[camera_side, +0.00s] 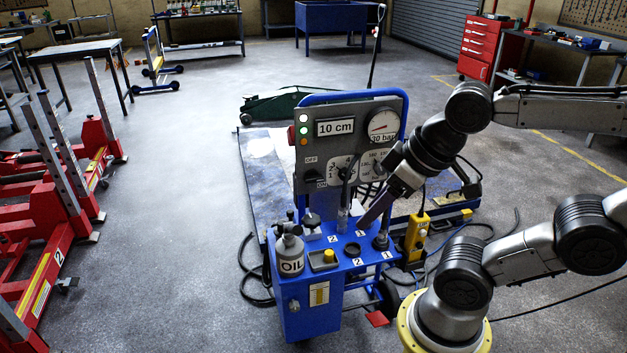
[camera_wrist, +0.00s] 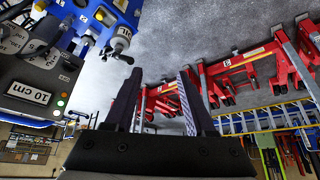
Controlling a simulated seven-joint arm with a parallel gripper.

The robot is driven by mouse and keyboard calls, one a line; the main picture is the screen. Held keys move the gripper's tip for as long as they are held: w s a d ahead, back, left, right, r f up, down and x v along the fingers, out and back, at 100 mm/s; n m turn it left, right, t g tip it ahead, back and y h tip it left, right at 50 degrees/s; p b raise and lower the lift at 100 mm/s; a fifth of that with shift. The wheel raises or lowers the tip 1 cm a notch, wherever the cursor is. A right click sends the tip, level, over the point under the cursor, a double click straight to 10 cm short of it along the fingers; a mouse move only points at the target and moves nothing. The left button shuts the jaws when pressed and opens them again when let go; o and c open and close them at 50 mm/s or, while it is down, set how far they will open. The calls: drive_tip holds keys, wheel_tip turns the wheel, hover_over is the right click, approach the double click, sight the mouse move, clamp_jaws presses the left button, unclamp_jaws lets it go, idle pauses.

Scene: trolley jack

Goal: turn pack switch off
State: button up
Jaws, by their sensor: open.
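The grey control panel (camera_side: 372,105) stands on a blue cart (camera_side: 297,318) in the side view. A small black switch (camera_side: 312,175) sits at its lower left, between the OFF and ON labels; its lever is too small to tell its position. The panel also shows in the wrist view (camera_wrist: 58,80), at the left edge and upside down, with its 10 cm display. My gripper (camera_side: 366,218) is to the right of the switch and lower, pointing down-left above the cart top. In the wrist view my gripper (camera_wrist: 160,82) is open, with nothing between the fingers.
An OIL can (camera_side: 290,253), a yellow button (camera_side: 328,257) and several upright handles crowd the cart top. A lever (camera_side: 345,190) rises before the panel. A yellow pendant (camera_side: 416,240) hangs at the cart's right. Red lift columns (camera_side: 60,200) stand left; floor between is clear.

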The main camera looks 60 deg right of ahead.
drive_tip(key=shift+o, duration=1.1)
drive_tip(key=shift+w+r, duration=0.15)
drive_tip(key=shift+w, duration=0.15)
drive_tip(key=o, duration=0.4)
drive_tip(key=w+r+t, duration=0.6)
drive_tip(key=w+r, duration=0.3)
drive_tip(key=w, duration=0.1)
drive_tip(key=shift+a+m, duration=0.15)
drive_tip(key=shift+m, duration=0.15)
drive_tip(key=w+d+r+m+t+h, duration=0.25)
drive_tip(key=w+d+t, duration=0.2)
drive_tip(key=w, duration=0.55)
drive_tip(key=w+d+r+m+t+h, duration=0.25)
drive_tip(key=w+d, duration=0.35)
drive_tip(key=w, duration=0.4)
drive_tip(key=w+d+f+m+h, duration=0.1)
drive_tip(key=w+d+f+h, duration=0.2)
drive_tip(key=d+f, duration=0.25)
drive_tip(key=m+g+h, duration=0.2)
drive_tip(key=g+h, duration=0.3)
drive_tip(key=g, duration=0.1)
approach(315, 181)
drive_tip(key=x, duration=0.9)
drive_tip(key=shift+w+d, duration=0.1)
